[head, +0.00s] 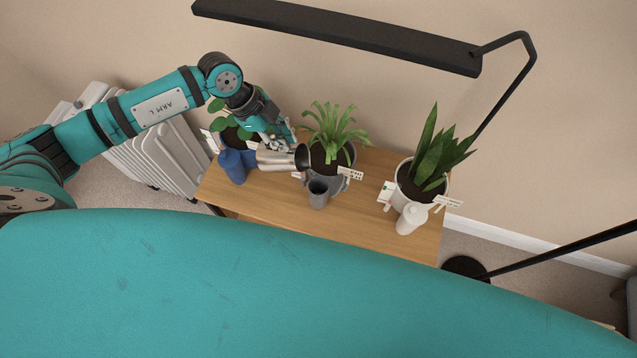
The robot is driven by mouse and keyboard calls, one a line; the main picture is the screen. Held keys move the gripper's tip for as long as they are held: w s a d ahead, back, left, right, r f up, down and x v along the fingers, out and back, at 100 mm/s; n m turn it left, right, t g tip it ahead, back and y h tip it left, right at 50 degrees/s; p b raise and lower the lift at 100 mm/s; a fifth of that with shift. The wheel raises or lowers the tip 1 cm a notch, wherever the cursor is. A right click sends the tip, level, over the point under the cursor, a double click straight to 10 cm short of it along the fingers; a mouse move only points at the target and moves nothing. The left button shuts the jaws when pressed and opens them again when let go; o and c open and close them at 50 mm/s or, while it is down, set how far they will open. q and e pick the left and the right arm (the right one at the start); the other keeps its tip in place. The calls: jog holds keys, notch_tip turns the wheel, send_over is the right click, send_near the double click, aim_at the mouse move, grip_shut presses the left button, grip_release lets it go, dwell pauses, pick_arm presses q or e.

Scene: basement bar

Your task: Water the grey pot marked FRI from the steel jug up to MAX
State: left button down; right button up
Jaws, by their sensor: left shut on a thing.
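The steel jug (276,159) is tipped almost flat, its dark mouth (303,158) facing right at the left rim of the grey pot. My left gripper (284,140) is shut on the jug from above. The grey pot (346,182) stands mid-table with a strappy green plant and a small grey cup-like filler (318,193) on its front. A white tag (350,174) is on it, its marking too small to read. Any water stream or level is not visible. The jug partly hides the pot's left side. My right gripper is out of view.
A blue pot (237,165) stands left and a white pot (409,195) right on the wooden table (370,225), both planted. A black lamp bar (340,32) hangs above. A white radiator (160,150) is left.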

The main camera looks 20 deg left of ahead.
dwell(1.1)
pick_arm(q)
jog(key=shift+d+f+y+p, duration=0.3)
jog(key=shift+d+y, duration=0.25)
jog(key=shift+y, duration=0.25)
dwell(1.0)
jog(key=shift+a, duration=0.4)
jog(key=a+h+b, duration=0.1)
jog(key=a+h, duration=0.1)
jog(key=shift+a+r+h+b, duration=0.15)
jog(key=shift+h+b, duration=0.25)
jog(key=shift+a+r+h, duration=0.35)
jog(key=shift+h, duration=0.05)
jog(key=shift+w+a+h+b, duration=0.1)
jog(key=shift+a+h+b, duration=0.1)
jog(key=shift+h+b, duration=0.4)
jog(key=shift+a, duration=0.2)
dwell(0.5)
